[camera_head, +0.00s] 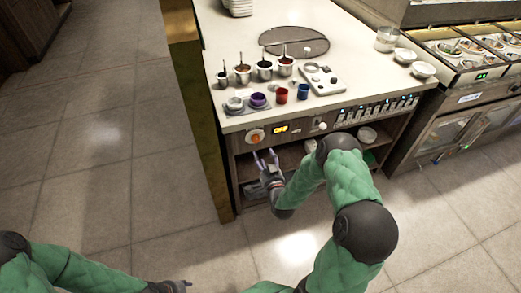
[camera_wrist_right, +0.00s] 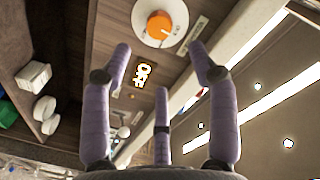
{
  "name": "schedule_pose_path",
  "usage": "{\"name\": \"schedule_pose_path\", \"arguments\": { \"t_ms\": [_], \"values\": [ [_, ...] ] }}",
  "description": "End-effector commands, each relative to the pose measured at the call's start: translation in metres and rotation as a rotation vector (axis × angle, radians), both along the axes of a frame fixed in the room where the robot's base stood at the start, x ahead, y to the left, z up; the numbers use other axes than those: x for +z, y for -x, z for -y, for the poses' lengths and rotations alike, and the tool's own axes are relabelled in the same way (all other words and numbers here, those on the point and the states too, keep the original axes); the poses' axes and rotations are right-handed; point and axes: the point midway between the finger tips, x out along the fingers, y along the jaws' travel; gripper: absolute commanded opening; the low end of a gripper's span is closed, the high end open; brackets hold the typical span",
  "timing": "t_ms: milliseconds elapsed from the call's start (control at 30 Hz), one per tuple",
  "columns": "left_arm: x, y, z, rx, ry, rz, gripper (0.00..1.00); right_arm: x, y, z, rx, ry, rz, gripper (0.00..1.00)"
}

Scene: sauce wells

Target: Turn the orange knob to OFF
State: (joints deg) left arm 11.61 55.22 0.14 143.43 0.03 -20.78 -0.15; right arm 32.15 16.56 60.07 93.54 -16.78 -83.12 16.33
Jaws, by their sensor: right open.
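The orange knob (camera_head: 256,135) sits on a pale round dial on the counter's front panel, at its left end. It also shows in the right wrist view (camera_wrist_right: 159,24) at the top centre, on its white dial. A small lit display (camera_head: 280,129) beside it carries yellow lettering that looks like OFF; it shows in the wrist view too (camera_wrist_right: 141,75). My right gripper (camera_head: 266,156) is open and empty, just below and in front of the panel. Its purple fingers are spread, with the knob beyond their tips and apart from them. My left gripper (camera_head: 176,286) is partly visible at the bottom edge.
Sauce pots (camera_head: 264,70), coloured cups (camera_head: 282,95) and a white panel with round parts (camera_head: 321,79) stand on the countertop (camera_head: 225,45). A white knob (camera_head: 320,126) and a row of lit switches sit further right on the front panel. Open shelves lie below. The floor at left is clear.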

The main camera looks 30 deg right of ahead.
Motion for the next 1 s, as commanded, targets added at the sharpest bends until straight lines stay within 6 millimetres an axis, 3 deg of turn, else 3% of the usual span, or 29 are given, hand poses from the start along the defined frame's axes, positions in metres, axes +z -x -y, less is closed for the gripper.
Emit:
{"name": "schedule_pose_path", "arguments": {
  "t_ms": [233, 833, 1000],
  "values": [
    [0.0, 0.0, 0.0, 0.0, 0.0, 0.0, 0.4, 0.001, 0.022, -0.005, 0.0, 0.001, 0.0, 0.6],
    [0.001, 0.0, 0.0, 0.0, 0.0, 0.0, 0.4, 0.0, 0.023, -0.007, 0.002, -0.001, -0.006, 0.6],
    [0.01, 0.0, 0.0, 0.0, 0.0, 0.0, 0.4, -0.016, 0.02, -0.03, 0.055, -0.03, -0.131, 0.6]
  ]
}}
